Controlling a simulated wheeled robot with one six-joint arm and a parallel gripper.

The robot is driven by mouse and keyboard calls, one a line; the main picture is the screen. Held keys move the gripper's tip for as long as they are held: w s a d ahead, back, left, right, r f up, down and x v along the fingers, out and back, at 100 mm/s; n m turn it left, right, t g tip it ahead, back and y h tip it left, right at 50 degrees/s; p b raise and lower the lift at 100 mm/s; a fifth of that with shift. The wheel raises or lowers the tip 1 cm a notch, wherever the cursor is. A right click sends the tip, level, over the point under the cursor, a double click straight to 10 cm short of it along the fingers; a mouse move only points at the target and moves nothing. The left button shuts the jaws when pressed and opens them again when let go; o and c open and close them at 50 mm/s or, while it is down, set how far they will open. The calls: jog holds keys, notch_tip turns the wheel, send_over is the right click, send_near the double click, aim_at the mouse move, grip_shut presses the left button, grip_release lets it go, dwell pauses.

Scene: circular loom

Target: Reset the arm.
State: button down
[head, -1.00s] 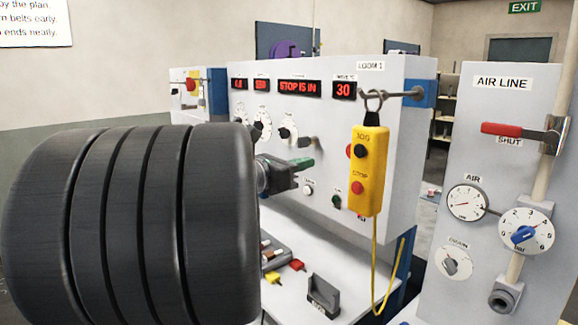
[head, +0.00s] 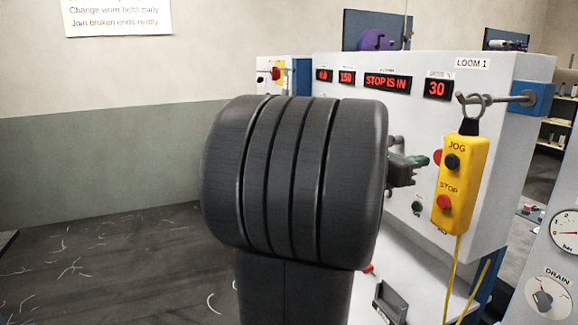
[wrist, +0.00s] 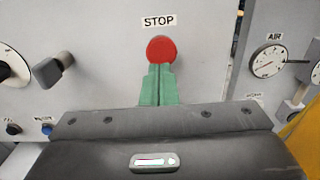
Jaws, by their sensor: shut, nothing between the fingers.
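My gripper (head: 421,161) is in front of the LOOM 1 panel (head: 340,66) in the head view, partly hidden by my dark arm. Its green fingers (wrist: 157,85) are shut and hold nothing in the wrist view. A round red button (wrist: 161,49) under a STOP label sits just beyond the fingertips. Their tips overlap its lower edge in the picture; I cannot tell whether they touch it. The red button also shows beside the fingers in the head view (head: 438,157). The panel display (head: 387,84) reads STOP IS IN.
A yellow JOG/STOP pendant (head: 460,185) hangs from a hook close to the right of my gripper. An air panel with a gauge (head: 566,228) stands at the far right. A dark holder (head: 390,301) sits on the ledge below. Open floor (head: 110,260) lies left.

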jog(key=shift+v, duration=1.05)
jog(key=shift+r, duration=0.1)
